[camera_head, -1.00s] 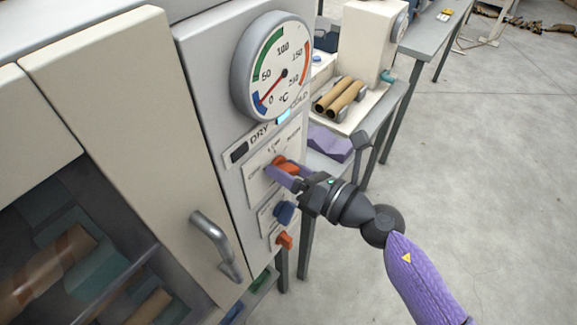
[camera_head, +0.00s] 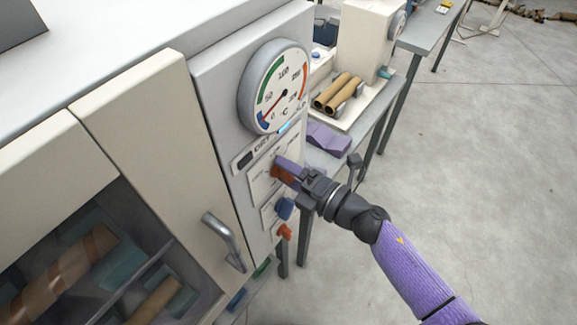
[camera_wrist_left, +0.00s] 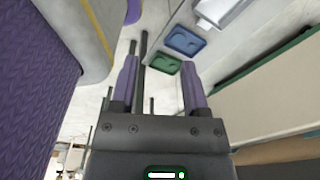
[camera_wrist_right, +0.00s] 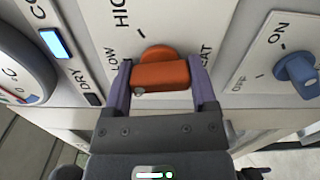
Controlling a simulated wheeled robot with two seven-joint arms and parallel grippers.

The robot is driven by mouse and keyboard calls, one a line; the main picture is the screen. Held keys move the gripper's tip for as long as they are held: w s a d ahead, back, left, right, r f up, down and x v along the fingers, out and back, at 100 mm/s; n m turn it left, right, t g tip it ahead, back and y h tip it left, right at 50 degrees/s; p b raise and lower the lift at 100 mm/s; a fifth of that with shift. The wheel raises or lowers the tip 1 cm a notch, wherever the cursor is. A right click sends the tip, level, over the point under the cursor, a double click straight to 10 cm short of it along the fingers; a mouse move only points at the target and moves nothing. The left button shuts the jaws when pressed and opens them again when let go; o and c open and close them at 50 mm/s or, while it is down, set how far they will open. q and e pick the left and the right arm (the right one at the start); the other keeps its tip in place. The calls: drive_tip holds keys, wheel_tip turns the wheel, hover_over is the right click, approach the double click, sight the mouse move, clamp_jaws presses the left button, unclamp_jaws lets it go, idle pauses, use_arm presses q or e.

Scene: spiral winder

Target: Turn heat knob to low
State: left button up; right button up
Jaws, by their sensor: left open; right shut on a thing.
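The orange heat knob (camera_head: 281,174) is on the grey control panel (camera_head: 217,95), below the dial gauge. My right gripper (camera_head: 284,168) is at the knob. In the right wrist view, its two purple fingers stand on either side of the orange knob (camera_wrist_right: 160,76), shut on it. The words LOW and HIGH show to the left of the knob there, and part of HEAT shows at its right. A small grey dot is at the knob's lower left. My left gripper (camera_wrist_left: 160,80) shows only in its wrist view, open and empty.
A blue knob (camera_head: 284,208) and a smaller orange knob (camera_head: 284,231) sit below on the panel. The round gauge (camera_head: 275,88) is above, with its needle near the low end. A metal door handle (camera_head: 224,241) sticks out at the left. Open floor lies to the right.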

drive_tip(key=shift+m, duration=0.4)
use_arm(q)
drive_tip(key=shift+d+r, duration=0.35)
use_arm(e)
drive_tip(key=shift+m, duration=0.3)
use_arm(q)
drive_tip(key=shift+p, duration=0.3)
drive_tip(key=shift+a, duration=0.2)
use_arm(e)
drive_tip(key=o, duration=1.2)
drive_tip(key=shift+c, duration=0.2)
drive_tip(key=shift+d, duration=0.1)
use_arm(q)
drive_tip(key=shift+f+b, duration=0.35)
use_arm(e)
drive_tip(key=v, duration=0.9)
drive_tip(key=shift+s+d, duration=0.25)
drive_tip(key=shift+d, duration=0.05)
